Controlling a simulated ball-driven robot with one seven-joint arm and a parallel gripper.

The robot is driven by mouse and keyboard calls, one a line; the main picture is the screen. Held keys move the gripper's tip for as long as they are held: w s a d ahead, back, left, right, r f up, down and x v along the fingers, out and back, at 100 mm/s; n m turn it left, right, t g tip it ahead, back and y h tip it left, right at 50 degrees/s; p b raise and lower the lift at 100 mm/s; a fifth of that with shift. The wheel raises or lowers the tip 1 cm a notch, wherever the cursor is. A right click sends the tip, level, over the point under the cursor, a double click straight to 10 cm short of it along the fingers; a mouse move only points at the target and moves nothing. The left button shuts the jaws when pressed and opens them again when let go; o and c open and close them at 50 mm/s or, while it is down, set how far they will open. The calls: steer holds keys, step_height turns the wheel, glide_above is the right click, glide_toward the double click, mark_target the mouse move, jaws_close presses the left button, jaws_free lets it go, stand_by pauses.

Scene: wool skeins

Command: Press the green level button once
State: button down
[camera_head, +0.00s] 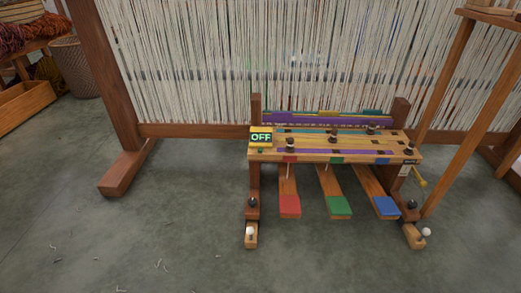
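A low wooden control bench (345,153) stands in front of a tall loom. A yellow box on its left end has a display (261,137) reading OFF in green. A small green spot (260,152) shows just below the display; it may be a button, but it is too small to tell. Three wooden pedals slope down in front, ending in a red pad (290,206), a green pad (339,206) and a blue pad (387,206). A small green patch (336,160) marks the bench edge above the green pad. My gripper is not in view, and nothing touches these parts.
The loom (240,60) with pale threads fills the back. Its wooden foot (127,170) sticks out at left, and a wooden frame (450,110) stands at right. A wicker basket (75,67) and a wooden crate (25,102) are far left. The grey floor in front is mostly clear.

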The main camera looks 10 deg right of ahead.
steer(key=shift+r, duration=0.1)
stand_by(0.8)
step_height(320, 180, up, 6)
steer(key=p, duration=0.6)
